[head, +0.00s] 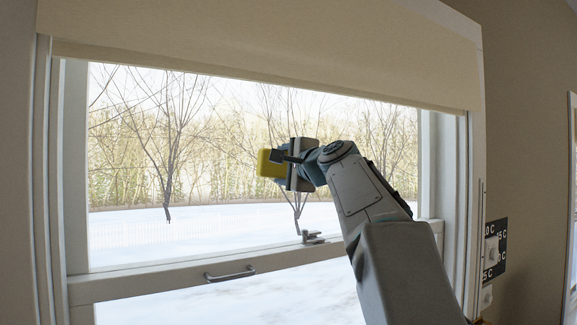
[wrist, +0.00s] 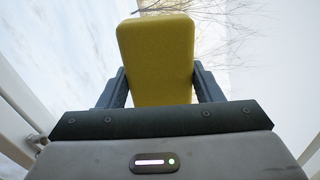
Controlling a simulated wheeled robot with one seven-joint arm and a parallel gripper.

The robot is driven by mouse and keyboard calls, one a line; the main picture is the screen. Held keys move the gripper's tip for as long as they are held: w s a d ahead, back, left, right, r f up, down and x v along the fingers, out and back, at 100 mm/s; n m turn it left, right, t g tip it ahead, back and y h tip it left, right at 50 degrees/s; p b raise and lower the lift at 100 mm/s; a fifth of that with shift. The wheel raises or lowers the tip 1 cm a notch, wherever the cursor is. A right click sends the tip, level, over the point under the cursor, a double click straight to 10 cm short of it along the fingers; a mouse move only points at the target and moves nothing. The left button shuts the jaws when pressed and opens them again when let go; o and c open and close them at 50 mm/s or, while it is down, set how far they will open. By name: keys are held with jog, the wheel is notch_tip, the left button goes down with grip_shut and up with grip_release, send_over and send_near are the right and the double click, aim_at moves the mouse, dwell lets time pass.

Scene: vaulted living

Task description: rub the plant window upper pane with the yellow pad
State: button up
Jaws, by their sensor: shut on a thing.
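The yellow pad (wrist: 155,58) is held between the two fingers of my gripper (wrist: 158,88) in the wrist view. In the head view my gripper (head: 283,165) is in front of the window, with the yellow pad (head: 268,163) at its left end. The upper pane (head: 200,215) fills the space behind my arm, with bare trees and snow beyond it. The pad is seen against the glass; I cannot tell whether it touches the pane. My arm covers the lower right part of the pane.
A cream blind (head: 270,50) hangs over the top of the window. A rail with a metal handle (head: 230,274) and a latch (head: 312,238) runs below the upper pane. A dark sign (head: 494,250) is on the wall at right.

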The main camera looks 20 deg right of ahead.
aim_at(247, 165)
jog(key=shift+s+a+p, duration=0.25)
jog(key=shift+a, duration=1)
jog(key=shift+s+a+p, duration=0.2)
jog(key=shift+s+a, duration=0.05)
jog(key=shift+a, duration=1.05)
jog(key=shift+s+a+p, duration=0.25)
jog(key=shift+a, duration=1)
jog(key=shift+s+d+f+b, duration=0.1)
jog(key=shift+s+b, duration=0.3)
jog(key=shift+s, duration=0.25)
jog(key=shift+s+d+b, duration=0.25)
jog(key=shift+s+b, duration=0.1)
jog(key=shift+s, duration=0.8)
jog(key=shift+s+d+b, duration=0.25)
jog(key=shift+s+b, duration=0.1)
jog(key=shift+s, duration=0.75)
jog(key=shift+s+d+b, duration=0.15)
jog(key=shift+s+b, duration=0.1)
jog(key=shift+s, duration=0.5)
jog(key=shift+s+d+b, duration=0.15)
jog(key=shift+s+b, duration=0.05)
jog(key=shift+s, duration=0.5)
